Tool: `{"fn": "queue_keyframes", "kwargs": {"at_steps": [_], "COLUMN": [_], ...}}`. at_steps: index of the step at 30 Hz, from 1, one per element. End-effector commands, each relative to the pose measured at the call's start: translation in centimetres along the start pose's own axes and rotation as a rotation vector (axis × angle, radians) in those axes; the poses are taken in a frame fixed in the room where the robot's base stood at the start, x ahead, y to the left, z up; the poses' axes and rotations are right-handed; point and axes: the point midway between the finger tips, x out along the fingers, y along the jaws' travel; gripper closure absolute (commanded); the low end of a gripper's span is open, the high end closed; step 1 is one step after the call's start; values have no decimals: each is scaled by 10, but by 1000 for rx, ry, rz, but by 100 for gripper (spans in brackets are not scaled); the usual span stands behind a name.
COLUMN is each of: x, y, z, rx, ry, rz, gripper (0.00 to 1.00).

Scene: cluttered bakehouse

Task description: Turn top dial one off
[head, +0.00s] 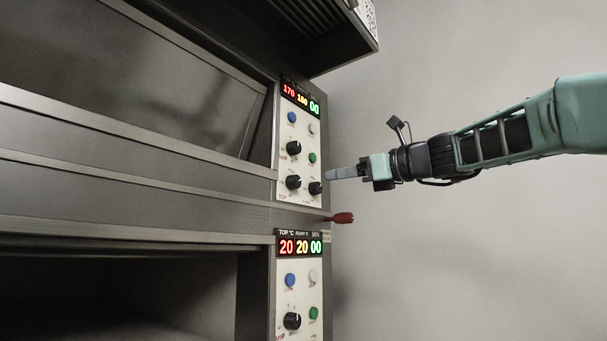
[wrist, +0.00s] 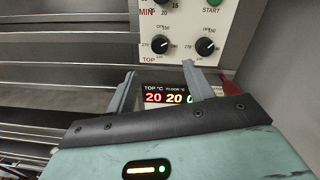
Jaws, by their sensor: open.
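The upper oven's white control panel (head: 302,165) carries a black dial labelled TOP (head: 293,182) at its lower left, also in the wrist view (wrist: 160,44). A second black dial (head: 315,188) sits to its right, also in the wrist view (wrist: 205,46). Another black dial (head: 293,148), marked MIN, is above. My gripper (head: 330,174) is just right of the panel in the head view. In the wrist view its spread, empty fingers (wrist: 158,74) point toward the panel, below the TOP dial and apart from it.
The upper display (head: 301,98) reads 170, 180 and 00. A lower panel has a display (head: 301,247) reading 20, 20, 00 and its own dial (head: 292,320). A red-handled piece (head: 343,218) sticks out between the panels. Plain wall is at the right.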

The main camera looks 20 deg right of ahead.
Motion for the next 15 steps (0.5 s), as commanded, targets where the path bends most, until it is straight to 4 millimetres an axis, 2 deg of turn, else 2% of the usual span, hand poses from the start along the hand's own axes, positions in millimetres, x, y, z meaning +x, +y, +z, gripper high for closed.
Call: {"fn": "queue_keyframes", "kwargs": {"at_steps": [1, 9, 15], "x": [12, 67, 96], "y": [-1, -1, 0], "z": [4, 4, 2], "rx": [4, 3, 1], "ry": [0, 1, 1], "rz": [5, 4, 3], "gripper": [48, 48, 48]}}
